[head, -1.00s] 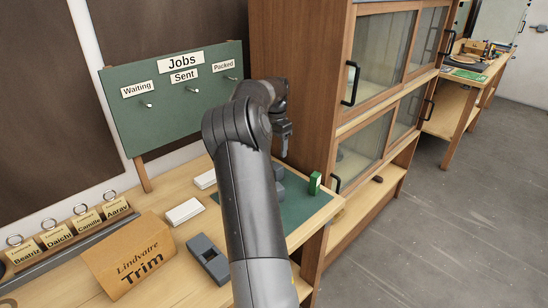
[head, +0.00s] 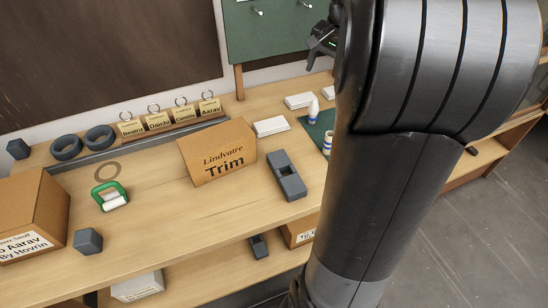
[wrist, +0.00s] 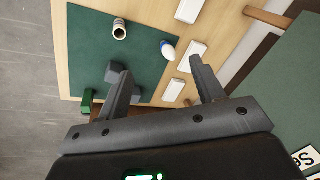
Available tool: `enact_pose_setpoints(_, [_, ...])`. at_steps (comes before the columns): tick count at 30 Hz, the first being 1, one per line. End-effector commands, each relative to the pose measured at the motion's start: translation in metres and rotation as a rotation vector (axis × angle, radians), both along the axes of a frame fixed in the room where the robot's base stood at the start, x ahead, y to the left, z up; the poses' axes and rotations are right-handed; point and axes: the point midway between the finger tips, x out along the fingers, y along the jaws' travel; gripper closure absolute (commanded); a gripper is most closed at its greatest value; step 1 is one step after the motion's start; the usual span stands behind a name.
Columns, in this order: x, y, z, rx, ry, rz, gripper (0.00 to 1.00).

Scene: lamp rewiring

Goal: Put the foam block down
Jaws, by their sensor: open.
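My gripper (wrist: 161,68) is open, with nothing between its fingers. It also shows in the head view (head: 322,42), raised in front of the green board. In the wrist view it is above the bench and the green mat (wrist: 85,45). A grey block (wrist: 114,73) rests on the mat, partly hidden by the left finger and apart from the gripper as far as I can tell. I cannot tell which grey block is the foam one.
A white bottle (wrist: 167,50) and a banded roll (wrist: 119,30) stand on the mat. White boxes (wrist: 190,10) lie beside it. A slotted grey block (head: 285,175), the Trim box (head: 218,152) and a green-handled item (head: 110,196) are on the bench. The mid-left bench has free room.

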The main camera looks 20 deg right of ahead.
Motion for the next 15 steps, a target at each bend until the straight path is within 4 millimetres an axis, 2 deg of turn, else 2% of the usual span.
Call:
enact_pose_setpoints(1, [-0.011,0.021,0.007,-0.01,-0.02,0.054,0.38])
enact_pose_setpoints(6, [-0.048,0.081,0.016,-0.063,-0.077,0.241,0.38])
enact_pose_setpoints(11, [-0.089,0.131,0.016,-0.128,-0.131,0.416,0.38])
enact_pose_setpoints(15, [-0.127,0.168,0.008,-0.199,-0.175,0.569,0.38])
